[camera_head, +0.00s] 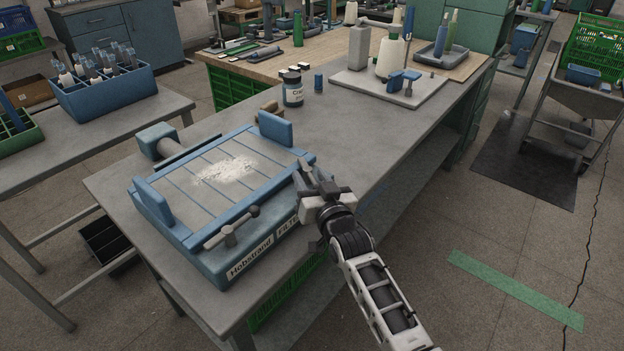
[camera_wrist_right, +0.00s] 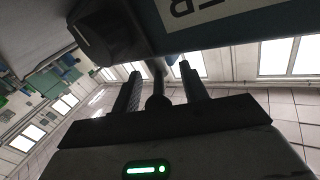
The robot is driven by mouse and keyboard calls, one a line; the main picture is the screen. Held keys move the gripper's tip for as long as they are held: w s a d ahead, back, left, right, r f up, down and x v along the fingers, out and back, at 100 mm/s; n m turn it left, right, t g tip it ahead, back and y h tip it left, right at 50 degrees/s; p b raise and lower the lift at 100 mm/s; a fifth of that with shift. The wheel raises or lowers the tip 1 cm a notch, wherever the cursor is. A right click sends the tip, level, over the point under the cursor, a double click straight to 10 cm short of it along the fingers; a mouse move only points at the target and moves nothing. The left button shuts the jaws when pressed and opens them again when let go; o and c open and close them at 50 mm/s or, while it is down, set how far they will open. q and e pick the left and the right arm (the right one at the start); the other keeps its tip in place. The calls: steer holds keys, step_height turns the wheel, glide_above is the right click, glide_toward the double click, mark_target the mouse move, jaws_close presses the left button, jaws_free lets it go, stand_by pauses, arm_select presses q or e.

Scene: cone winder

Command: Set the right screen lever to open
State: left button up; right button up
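The blue screen unit (camera_head: 187,240) stands on the grey bench, with pale powder (camera_head: 226,171) on its slatted top and a label on its front. A grey lever (camera_head: 229,233) with a dark knob is on its front left. My right gripper (camera_head: 309,176) is at the front right corner and hides the right lever there in the head view. In the right wrist view my right gripper (camera_wrist_right: 162,76) has its fingers apart. A dark round knob on a stem, seemingly the right lever (camera_wrist_right: 157,104), lies between them, with gaps on both sides. My left gripper is out of view.
Behind the unit are a labelled jar (camera_head: 293,93) and a small blue cylinder (camera_head: 318,80). A grey plate (camera_head: 432,92) with a cone and blue fittings lies at the bench's far end. The bench's middle is mostly clear. Open floor lies to the right.

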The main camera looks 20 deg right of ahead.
steer(key=shift+s+d, duration=0.1)
steer(key=shift+s, duration=0.1)
steer(key=s+d, duration=0.1)
steer(key=s, duration=1.4)
steer(key=shift+s+d, duration=0.2)
steer(key=shift+s, duration=0.05)
